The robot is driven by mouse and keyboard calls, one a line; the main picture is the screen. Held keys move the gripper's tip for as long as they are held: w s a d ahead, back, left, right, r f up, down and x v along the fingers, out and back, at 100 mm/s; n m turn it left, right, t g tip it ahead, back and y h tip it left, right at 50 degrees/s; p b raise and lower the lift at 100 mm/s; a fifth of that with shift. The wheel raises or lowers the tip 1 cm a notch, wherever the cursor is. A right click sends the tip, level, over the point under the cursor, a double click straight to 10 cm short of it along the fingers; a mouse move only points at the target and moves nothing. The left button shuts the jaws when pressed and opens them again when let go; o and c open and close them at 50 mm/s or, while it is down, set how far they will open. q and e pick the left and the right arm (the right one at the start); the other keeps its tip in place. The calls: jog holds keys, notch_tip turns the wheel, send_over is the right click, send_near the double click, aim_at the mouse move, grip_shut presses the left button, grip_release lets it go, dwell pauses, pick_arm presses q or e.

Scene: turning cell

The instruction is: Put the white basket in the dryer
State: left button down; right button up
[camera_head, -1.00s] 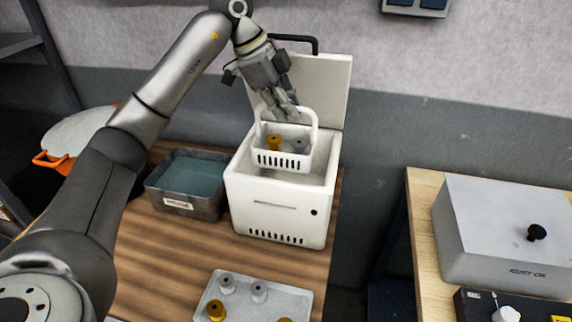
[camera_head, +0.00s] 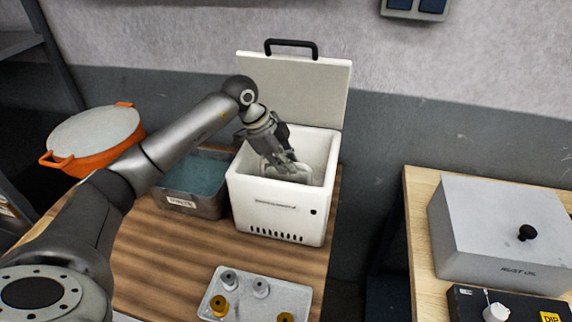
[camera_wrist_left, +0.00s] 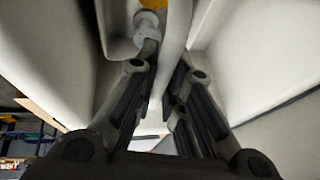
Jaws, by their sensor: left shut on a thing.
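The dryer (camera_head: 275,208) is a white box on the wooden table, with its lid (camera_head: 300,88) standing open at the back. My left gripper (camera_head: 287,172) reaches down into the dryer's opening. It is shut on the handle of the white basket (camera_head: 298,171). Only the top of the basket shows above the front wall; the rest is hidden inside, so I cannot tell if it touches the floor. The left wrist view shows the white handle (camera_wrist_left: 175,50) between the fingers, with a grey part (camera_wrist_left: 148,25) and a yellow part (camera_wrist_left: 153,3) beyond. My right gripper is not in view.
A grey bin of bluish liquid (camera_head: 193,178) stands left of the dryer, and an orange pot (camera_head: 97,140) farther left. A tray (camera_head: 262,312) with several grey and yellow parts lies in front. A grey box (camera_head: 500,235) sits on the right table.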

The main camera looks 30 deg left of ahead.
pick_arm(q)
jog(key=shift+f, duration=0.7)
jog(key=c, duration=1.5)
grip_release()
jog(key=b+v, duration=0.2)
jog(key=v, duration=1)
jog(key=shift+s, duration=0.1)
